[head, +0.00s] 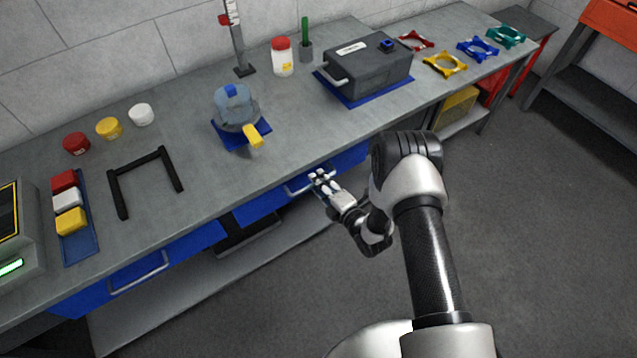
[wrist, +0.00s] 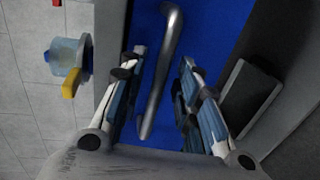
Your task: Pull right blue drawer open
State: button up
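The right blue drawer (head: 348,160) is under the workbench top, and its front looks closed. Its grey bar handle (head: 295,190) is at my fingertips. My gripper (head: 320,178) is in front of the drawer, fingers pointing at the handle. In the wrist view, the blue drawer front (wrist: 212,35) fills the middle, and the handle (wrist: 158,85) runs lengthwise between the two spread fingers of my gripper (wrist: 160,68). A gap shows on both sides of the bar, so the fingers look open around it without gripping. Part of the handle is hidden by my fingers in the head view.
The left blue drawer (head: 165,262) has its own handle (head: 138,272). A lower shelf (head: 200,285) runs beneath the bench. A blue-topped device with a yellow lever (head: 253,136) stands on the bench above the gripper. The floor (head: 540,240) to the right is clear.

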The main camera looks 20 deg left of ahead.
jog(key=shift+w+a+f, duration=0.1)
jog(key=shift+w+a, duration=0.3)
jog(key=shift+a, duration=0.05)
jog(key=shift+c, duration=0.6)
grip_shut()
